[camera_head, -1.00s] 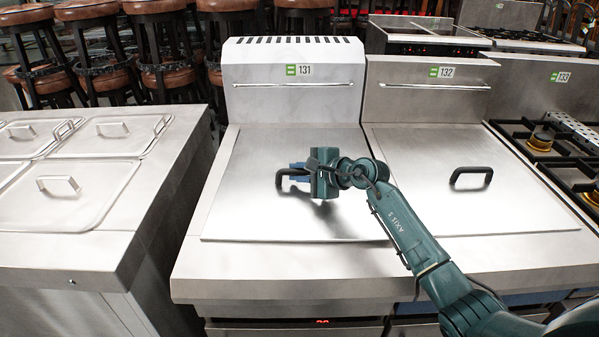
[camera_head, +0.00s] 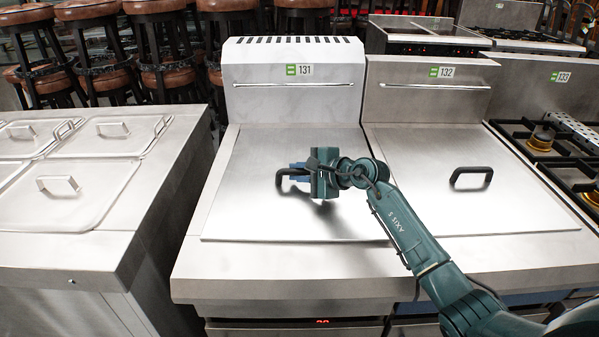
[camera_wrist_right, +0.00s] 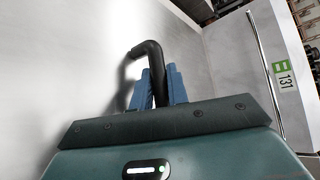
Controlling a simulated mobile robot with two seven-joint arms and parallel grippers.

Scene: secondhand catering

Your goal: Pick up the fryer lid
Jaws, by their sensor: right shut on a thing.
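The fryer lid (camera_head: 250,218) is a flat brushed-steel plate with a black bar handle (camera_head: 281,177), lying on the fryer marked 131. My right gripper (camera_head: 297,176) is over the lid's middle, shut on the handle. In the right wrist view, the blue fingers of my right gripper (camera_wrist_right: 160,88) sit on both sides of the black handle (camera_wrist_right: 148,52). Much of the handle is hidden behind the gripper in the head view. The lid looks flat on the fryer top. My left gripper is not in view.
A second fryer with a similar lid (camera_head: 480,200) and black handle stands right, under my right arm. A gas hob (camera_head: 560,150) is farther right. A steel counter with lidded pans (camera_head: 70,195) stands left across a gap. A raised back panel (camera_head: 295,95) stands behind the lid.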

